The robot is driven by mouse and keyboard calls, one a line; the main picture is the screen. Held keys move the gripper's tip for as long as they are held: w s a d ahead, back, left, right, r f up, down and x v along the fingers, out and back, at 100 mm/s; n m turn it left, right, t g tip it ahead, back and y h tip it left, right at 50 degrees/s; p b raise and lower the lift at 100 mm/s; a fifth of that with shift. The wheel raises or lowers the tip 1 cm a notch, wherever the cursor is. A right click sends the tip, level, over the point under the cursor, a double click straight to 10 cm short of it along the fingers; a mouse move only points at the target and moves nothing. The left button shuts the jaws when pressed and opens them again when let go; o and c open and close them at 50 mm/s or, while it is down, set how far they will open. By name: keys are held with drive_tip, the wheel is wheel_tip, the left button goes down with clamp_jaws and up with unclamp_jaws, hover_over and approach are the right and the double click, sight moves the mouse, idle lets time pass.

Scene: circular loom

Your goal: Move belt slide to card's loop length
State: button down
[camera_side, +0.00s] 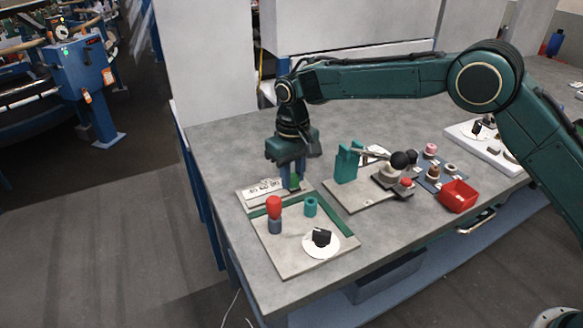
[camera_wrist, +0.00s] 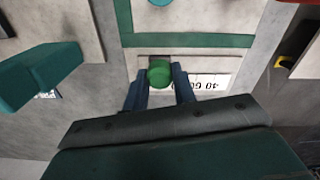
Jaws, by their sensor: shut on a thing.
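My gripper (camera_side: 291,184) points down over the light plate with a slot and printed marks (camera_side: 262,192). It is shut on a green round knob (camera_wrist: 159,72), which I take to be the belt slide; it shows partly between the fingers in the side view (camera_side: 295,180). In the wrist view a finger stands on each side of the knob. A white scale strip (camera_wrist: 208,82) with upside-down numbers, including 40, lies right of the knob. The fingers hide part of the plate. I cannot make out a card with a loop length.
In front is a board with a red-topped peg (camera_side: 274,213), a teal cylinder (camera_side: 310,206) and a black knob on a white dial (camera_side: 321,238). To the right stand a teal upright block (camera_side: 347,162), a black-balled lever (camera_side: 400,160) and a red bin (camera_side: 458,196). The table's left side is clear.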

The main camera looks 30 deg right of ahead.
drive_tip(key=shift+a, duration=1.45)
drive_tip(key=c, duration=1.1)
unclamp_jaws()
drive_tip(key=shift+c, duration=0.2)
wheel_tip(320, 180, up, 14)
drive_tip(key=shift+f, duration=0.1)
